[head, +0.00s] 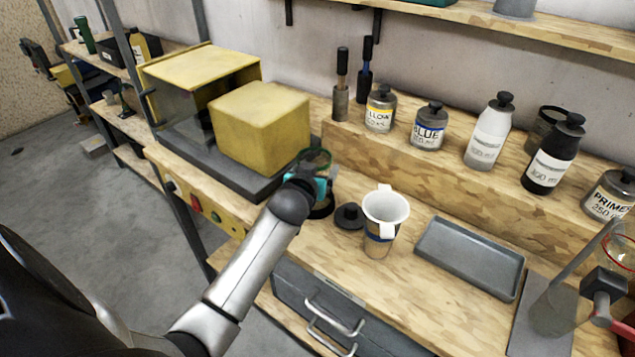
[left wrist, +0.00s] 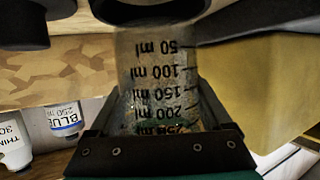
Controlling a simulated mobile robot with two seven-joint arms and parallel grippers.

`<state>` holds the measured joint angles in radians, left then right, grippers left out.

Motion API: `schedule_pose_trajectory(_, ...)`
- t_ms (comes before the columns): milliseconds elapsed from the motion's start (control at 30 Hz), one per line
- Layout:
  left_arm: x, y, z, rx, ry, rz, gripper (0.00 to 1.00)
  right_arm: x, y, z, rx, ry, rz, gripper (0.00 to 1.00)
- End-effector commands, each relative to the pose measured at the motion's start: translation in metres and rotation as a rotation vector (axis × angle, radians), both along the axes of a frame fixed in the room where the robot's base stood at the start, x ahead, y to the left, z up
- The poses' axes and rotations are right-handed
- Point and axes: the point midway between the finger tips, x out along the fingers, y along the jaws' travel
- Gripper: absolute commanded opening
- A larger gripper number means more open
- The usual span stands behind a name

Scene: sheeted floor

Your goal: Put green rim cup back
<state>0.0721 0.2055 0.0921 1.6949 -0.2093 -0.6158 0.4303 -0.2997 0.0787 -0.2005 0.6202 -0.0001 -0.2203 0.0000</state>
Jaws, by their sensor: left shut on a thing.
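The green rim cup (head: 315,158) is a clear measuring cup with a green rim, in front of the yellow block. My left gripper (head: 318,187) is shut on it, and the cup looks roughly upright. In the left wrist view the cup (left wrist: 158,80) shows black marks from 50 to 250 ml between the fingers of the gripper (left wrist: 155,130). A round black piece (left wrist: 150,10) is just beyond the cup's lower end; I cannot tell whether they touch.
A white-rimmed jug (head: 385,210) and a black cap (head: 349,216) stand just right of the gripper. A grey tray (head: 470,258) lies empty farther right. The yellow block (head: 260,125) is close behind left. Paint bottles (head: 429,125) line the raised shelf. A red-rimmed cup (head: 620,250) is at far right.

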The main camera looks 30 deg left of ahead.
Motion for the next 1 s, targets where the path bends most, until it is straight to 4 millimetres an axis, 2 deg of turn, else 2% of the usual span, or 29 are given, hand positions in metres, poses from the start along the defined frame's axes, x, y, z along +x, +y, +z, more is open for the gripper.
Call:
schedule_pose_trajectory(33,-0.001,0.0,-0.012,-0.001,0.005,0.0,0.17,0.0,-0.001,-0.004,-0.001,0.001,0.001,0.64)
schedule_pose_trajectory(100,-0.001,0.0,-0.023,-0.002,0.004,0.0,0.17,-0.001,-0.002,-0.008,-0.002,0.001,0.001,0.64)
schedule_pose_trajectory(200,0.0,0.0,-0.033,0.0,0.002,0.0,0.17,-0.001,-0.002,-0.011,-0.002,0.001,0.001,0.64)
schedule_pose_trajectory(633,0.0,0.0,-0.038,-0.001,0.002,0.0,0.17,-0.001,-0.002,-0.012,-0.002,0.001,0.001,0.64)
schedule_pose_trajectory(667,0.0,0.0,-0.037,-0.001,0.002,0.0,0.86,-0.001,-0.002,-0.012,-0.002,0.001,0.001,0.64)
schedule_pose_trajectory(800,0.0,0.0,-0.037,-0.001,0.002,0.0,1.0,-0.001,-0.002,-0.011,-0.002,0.001,0.001,0.64)
schedule_pose_trajectory(1000,0.0,0.0,-0.037,-0.001,0.002,0.0,1.0,-0.001,-0.002,-0.011,-0.002,0.001,0.001,0.64)
